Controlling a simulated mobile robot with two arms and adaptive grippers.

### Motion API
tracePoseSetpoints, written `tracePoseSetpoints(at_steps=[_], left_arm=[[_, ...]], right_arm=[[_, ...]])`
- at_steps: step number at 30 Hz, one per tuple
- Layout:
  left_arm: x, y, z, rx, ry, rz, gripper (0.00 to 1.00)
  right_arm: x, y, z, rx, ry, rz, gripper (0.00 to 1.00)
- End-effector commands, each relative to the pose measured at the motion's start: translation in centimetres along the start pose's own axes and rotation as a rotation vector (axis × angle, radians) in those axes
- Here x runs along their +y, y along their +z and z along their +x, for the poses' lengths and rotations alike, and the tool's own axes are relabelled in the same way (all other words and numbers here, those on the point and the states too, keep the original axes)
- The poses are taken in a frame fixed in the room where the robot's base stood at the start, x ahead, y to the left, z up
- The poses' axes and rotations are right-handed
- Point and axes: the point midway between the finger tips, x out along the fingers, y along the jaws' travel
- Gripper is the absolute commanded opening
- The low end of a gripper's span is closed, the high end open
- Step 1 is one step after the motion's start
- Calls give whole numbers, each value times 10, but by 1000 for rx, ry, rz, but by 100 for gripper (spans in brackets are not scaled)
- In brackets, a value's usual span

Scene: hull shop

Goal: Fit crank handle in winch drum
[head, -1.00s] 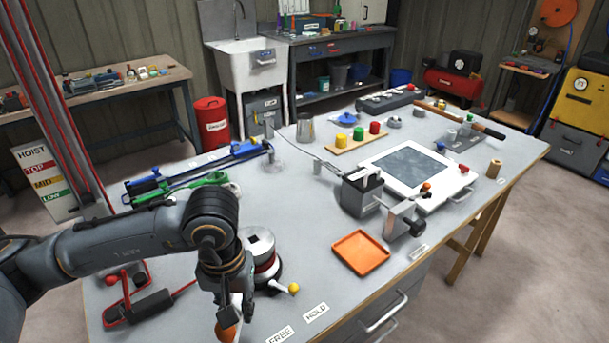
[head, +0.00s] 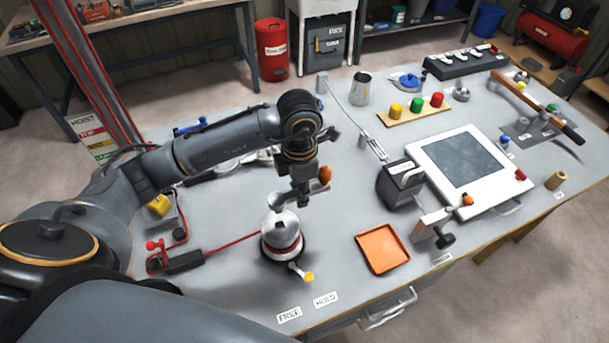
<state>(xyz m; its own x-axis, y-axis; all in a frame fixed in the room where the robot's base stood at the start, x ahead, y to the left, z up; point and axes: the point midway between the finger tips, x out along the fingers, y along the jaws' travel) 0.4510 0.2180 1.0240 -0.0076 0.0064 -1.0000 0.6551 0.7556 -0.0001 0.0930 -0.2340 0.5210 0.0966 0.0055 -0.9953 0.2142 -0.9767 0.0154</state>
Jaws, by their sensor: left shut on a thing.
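The winch drum (head: 283,243), pale metal with a red band on a dark base, stands on the grey bench. A short lever with a yellow ball (head: 308,277) sticks out from its base on the near right. My left gripper (head: 302,200) is shut on the crank handle (head: 287,196), a grey metal arm with an orange knob (head: 325,174). The gripper holds it above and behind the drum, the knob to the right and the other end over the drum's top. The drum's socket is not clearly visible. My right gripper is not in view.
An orange tray (head: 383,249) and a clamp with an orange ball (head: 433,227) stand right of the drum. FREE (head: 289,315) and HOLD (head: 326,300) labels lie in front. A red-cabled device (head: 184,262) lies left. A dark box (head: 396,187) and white-framed panel (head: 425,150) stand farther right.

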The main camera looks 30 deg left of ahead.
Motion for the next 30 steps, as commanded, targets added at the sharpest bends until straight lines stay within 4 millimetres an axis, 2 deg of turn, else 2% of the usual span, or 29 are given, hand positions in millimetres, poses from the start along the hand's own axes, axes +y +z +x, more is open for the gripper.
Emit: tracePoseSetpoints(at_steps=[10,18,30], left_arm=[[0,0,19,1,-1,-10,0],[0,0,41,0,-1,-8,0],[0,0,46,-1,0,-8,0]], right_arm=[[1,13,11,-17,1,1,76],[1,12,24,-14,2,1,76],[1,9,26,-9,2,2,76]])
